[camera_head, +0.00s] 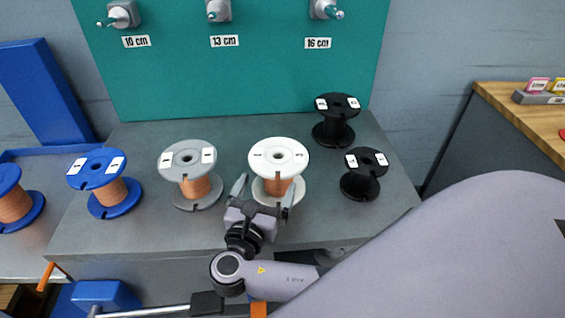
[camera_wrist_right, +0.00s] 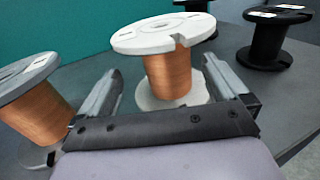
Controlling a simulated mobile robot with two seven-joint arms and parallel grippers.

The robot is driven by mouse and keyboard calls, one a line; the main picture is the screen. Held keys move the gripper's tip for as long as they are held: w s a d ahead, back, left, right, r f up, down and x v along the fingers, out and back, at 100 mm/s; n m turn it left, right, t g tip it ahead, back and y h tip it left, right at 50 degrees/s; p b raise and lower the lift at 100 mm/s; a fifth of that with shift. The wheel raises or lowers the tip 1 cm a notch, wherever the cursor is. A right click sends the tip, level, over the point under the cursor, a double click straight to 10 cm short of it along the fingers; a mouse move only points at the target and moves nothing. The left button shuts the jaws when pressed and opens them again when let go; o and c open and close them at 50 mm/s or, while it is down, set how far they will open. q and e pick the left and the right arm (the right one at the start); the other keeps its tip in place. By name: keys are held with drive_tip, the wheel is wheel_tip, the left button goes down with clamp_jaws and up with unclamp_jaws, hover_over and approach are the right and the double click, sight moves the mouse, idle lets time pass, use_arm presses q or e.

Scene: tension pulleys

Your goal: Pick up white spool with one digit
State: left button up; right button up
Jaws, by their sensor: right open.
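A white spool (camera_head: 278,152) with copper-coloured wire stands upright on the grey table. Its top flange has two small marks, too small to read surely. My right gripper (camera_head: 264,188) is open at the near side of this spool, its fingers spread to either side of the wire core. In the right wrist view the white spool (camera_wrist_right: 165,38) stands ahead between the open fingers of the right gripper (camera_wrist_right: 160,85). I cannot tell whether a finger touches it. My left gripper is not in view.
A grey spool (camera_head: 188,160) stands left of the white one, with blue spools (camera_head: 97,168) further left. Two black spools (camera_head: 366,160) stand to the right. A teal board (camera_head: 240,80) with pegs and labels rises behind. A wooden-topped table (camera_head: 520,115) is at right.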

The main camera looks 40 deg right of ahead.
sight(279, 166)
drive_tip(key=shift+w+d, duration=0.2)
drive_tip(key=x, duration=0.6)
drive_tip(key=shift+s+d+b, duration=0.3)
drive_tip(key=shift+d, duration=0.05)
drive_tip(key=shift+w+d, duration=0.2)
drive_tip(key=c, duration=1.5)
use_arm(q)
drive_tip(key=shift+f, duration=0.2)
use_arm(e)
drive_tip(key=shift+r, duration=0.1)
use_arm(q)
drive_tip(key=p, duration=0.1)
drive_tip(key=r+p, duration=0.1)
drive_tip(key=p, duration=0.1)
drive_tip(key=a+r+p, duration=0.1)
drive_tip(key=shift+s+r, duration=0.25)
use_arm(e)
wheel_tip(279, 166, up, 20)
drive_tip(key=shift+f, duration=0.1)
